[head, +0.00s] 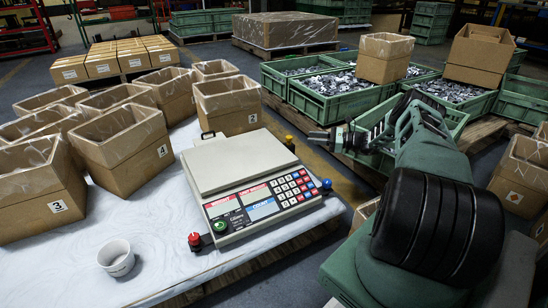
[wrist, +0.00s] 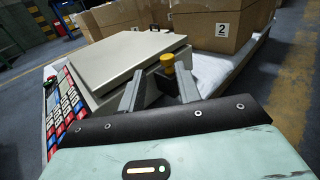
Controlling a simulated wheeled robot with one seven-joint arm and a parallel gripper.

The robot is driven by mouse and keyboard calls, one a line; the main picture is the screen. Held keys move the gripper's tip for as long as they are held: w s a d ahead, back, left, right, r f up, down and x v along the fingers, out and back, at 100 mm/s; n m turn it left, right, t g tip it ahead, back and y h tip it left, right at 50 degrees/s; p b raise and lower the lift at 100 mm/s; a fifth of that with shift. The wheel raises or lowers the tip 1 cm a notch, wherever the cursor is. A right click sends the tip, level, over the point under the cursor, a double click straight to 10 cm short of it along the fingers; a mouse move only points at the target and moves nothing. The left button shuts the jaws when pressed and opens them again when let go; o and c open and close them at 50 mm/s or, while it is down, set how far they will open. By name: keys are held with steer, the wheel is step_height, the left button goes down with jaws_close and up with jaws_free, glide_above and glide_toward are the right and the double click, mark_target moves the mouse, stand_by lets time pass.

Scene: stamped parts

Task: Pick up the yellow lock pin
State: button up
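The yellow lock pin (head: 290,139) is a small yellow-topped piece standing at the right rear side of the counting scale (head: 231,161). In the wrist view its yellow head (wrist: 168,60) shows just beyond the fingertips, nearer the right finger. My gripper (head: 322,140) is to the right of the pin in the head view, at a small gap. Its two fingers (wrist: 160,72) are spread apart with nothing held between them. The pin's lower part is partly hidden in the wrist view.
The scale has a red knob (head: 194,239) and a blue knob (head: 327,184) at its front corners. Lined cardboard boxes (head: 229,104) stand behind and left. A white cup (head: 116,258) is at front left. Green crates of metal parts (head: 341,92) stand behind my arm.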

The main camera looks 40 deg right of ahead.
mark_target(289, 137)
steer(key=shift+m+t, duration=0.3)
steer(key=w+a+b, duration=0.1)
steer(key=w+b, duration=0.1)
steer(key=w+a+f+b, duration=0.1)
steer(key=w+a+b, duration=0.1)
steer(key=w+b, duration=0.1)
steer(key=w+a+f+b, duration=0.1)
steer(key=w+b, duration=0.2)
steer(key=shift+w+a+f, duration=0.1)
steer(key=shift+a+f, duration=0.1)
steer(key=shift+a, duration=0.1)
steer(key=shift+w+a+r+b, duration=0.2)
steer(key=shift+w+a+b, duration=0.15)
steer(key=shift+w, duration=0.2)
steer(key=c, duration=0.7)
